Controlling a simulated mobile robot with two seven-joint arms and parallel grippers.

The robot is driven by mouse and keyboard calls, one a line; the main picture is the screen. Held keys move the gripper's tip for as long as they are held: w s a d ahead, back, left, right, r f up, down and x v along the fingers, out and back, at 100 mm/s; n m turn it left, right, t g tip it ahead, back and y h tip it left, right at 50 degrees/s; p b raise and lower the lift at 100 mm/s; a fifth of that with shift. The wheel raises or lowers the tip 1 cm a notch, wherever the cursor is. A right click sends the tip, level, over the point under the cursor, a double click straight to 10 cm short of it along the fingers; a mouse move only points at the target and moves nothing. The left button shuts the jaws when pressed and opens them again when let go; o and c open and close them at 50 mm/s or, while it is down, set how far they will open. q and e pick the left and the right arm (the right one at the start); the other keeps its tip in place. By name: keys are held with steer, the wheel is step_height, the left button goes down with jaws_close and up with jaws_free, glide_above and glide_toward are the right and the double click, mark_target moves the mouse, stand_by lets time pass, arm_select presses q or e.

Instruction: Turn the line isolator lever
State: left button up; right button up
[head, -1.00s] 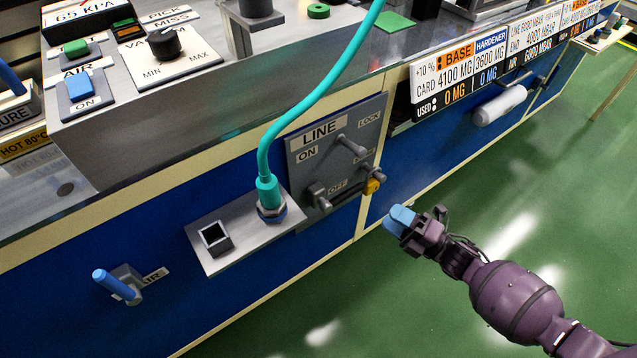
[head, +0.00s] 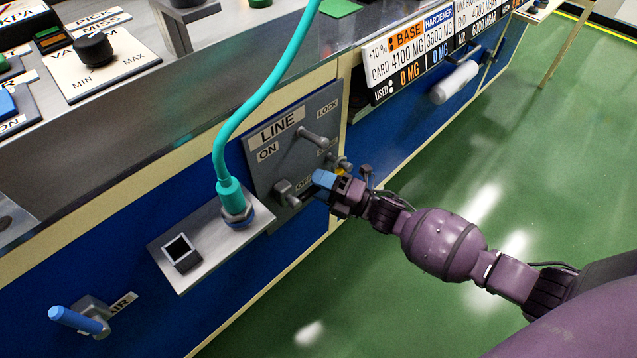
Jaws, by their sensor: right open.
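The line isolator is a grey plate (head: 268,165) marked LINE, ON, OFF and LOCK on the blue front of the bench. A grey peg (head: 311,136) sticks out near its upper middle. The lever's grey hub (head: 286,190) is low on the plate beside OFF. The rest of the lever is largely hidden behind my right gripper (head: 324,184). This gripper has blue fingertips, is open, and is at the plate's lower right in front of the lever. I cannot tell whether it touches the lever. A bit of yellow (head: 341,170) shows just behind it. My left gripper is not in view.
A teal hose (head: 240,122) plugs into a metal bracket (head: 205,262) left of the plate. A blue AIR handle (head: 76,320) juts out at lower left. A white cylinder (head: 455,82) sticks out farther right. The green floor at right is clear.

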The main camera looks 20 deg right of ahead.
steer(key=shift+c, duration=0.4)
jaws_close()
